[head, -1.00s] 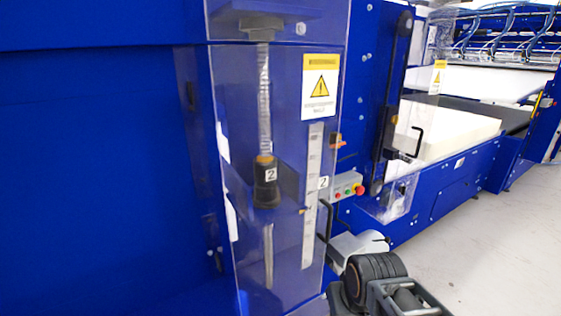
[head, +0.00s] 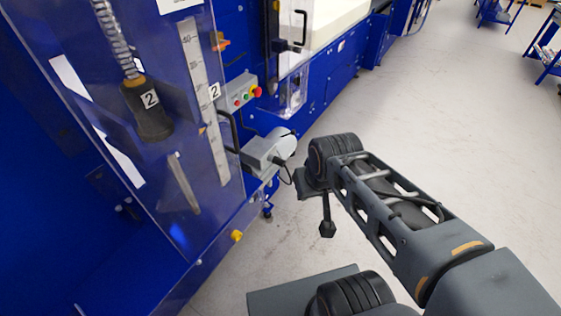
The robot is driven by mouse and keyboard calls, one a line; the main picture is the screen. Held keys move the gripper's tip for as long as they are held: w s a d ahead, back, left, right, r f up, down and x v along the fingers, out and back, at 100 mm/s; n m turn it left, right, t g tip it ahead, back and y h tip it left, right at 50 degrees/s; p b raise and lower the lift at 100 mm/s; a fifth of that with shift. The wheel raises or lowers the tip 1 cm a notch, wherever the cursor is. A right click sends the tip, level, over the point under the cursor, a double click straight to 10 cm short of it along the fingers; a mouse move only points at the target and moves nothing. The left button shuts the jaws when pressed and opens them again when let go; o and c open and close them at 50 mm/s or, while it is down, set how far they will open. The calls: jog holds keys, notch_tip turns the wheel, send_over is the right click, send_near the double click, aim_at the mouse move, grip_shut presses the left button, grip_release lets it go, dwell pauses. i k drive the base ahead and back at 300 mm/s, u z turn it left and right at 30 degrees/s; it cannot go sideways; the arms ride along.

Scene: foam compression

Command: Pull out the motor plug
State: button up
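The grey and white motor (head: 268,148) sticks out of the blue machine at the centre left of the head view. A thin black cable (head: 288,172) hangs in a loop at its right side. The plug seems to be where the cable meets the motor, but it is too small to make out. My arm reaches in from the lower right, and its wrist is a little to the right of the motor. My gripper (head: 327,229) seems to be the small dark end hanging below the wrist, apart from the motor and cable. Its fingers cannot be made out.
A clear guard panel (head: 215,175) with a scale stands left of the motor. A black handle (head: 228,128) and a button box (head: 239,91) are close above it. A yellow knob (head: 237,236) sits on the lower machine edge. The grey floor (head: 430,110) to the right is open.

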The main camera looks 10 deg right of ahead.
aim_at(279, 161)
jog(key=z, duration=0.05)
jog(key=k, duration=0.6)
jog(key=u, duration=0.5)
jog(key=i, duration=0.95)
jog(key=z, duration=0.4)
